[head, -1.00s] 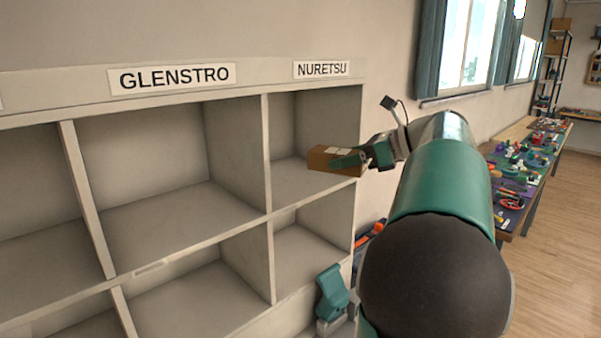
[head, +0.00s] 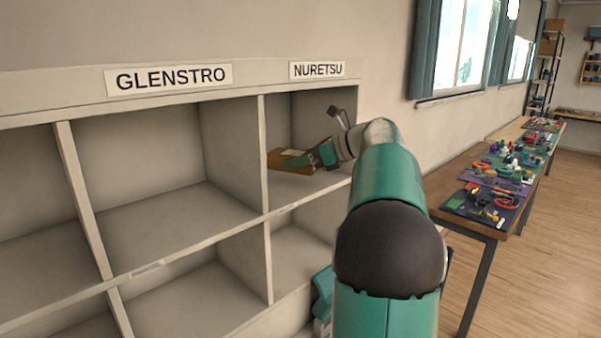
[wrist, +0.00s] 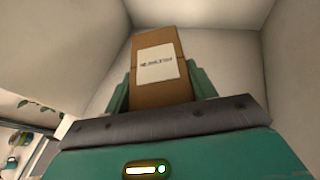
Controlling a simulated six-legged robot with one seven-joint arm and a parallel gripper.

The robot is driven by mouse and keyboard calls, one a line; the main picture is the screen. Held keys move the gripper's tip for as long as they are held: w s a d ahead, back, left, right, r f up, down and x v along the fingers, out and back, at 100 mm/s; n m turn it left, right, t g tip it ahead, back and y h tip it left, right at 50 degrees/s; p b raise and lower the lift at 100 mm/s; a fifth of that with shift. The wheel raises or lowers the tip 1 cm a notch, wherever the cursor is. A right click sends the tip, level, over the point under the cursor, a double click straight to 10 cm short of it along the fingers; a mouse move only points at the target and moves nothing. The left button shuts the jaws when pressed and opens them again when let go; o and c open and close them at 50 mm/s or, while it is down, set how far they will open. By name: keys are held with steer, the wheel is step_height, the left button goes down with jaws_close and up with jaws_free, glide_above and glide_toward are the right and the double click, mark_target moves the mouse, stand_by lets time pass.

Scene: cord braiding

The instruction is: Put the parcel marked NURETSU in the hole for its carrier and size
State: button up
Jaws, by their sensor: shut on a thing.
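The parcel (head: 285,160) is a small brown cardboard box with a white label. In the wrist view the parcel (wrist: 158,40) stands between the two green fingers, its label print too small to read surely. My gripper (head: 312,158) is shut on it and holds it inside the upper hole under the NURETSU sign (head: 318,70). In the wrist view my gripper (wrist: 160,88) shows pale hole walls around the parcel. I cannot tell whether the parcel touches the hole's floor. The far end of the parcel is toward the hole's back.
The pale shelf unit (head: 262,150) has an upper and a lower row of holes. The upper hole under the GLENSTRO sign (head: 172,78) is empty, as is the lower NURETSU hole (head: 300,255). A workbench (head: 480,225) with many small items stands at the right.

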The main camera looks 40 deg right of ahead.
mark_target(301, 171)
steer(key=shift+w+f, duration=0.1)
steer(key=shift+f, duration=1.8)
steer(key=o, duration=1.1)
steer(key=shift+r, duration=0.15)
steer(key=v, duration=1.2)
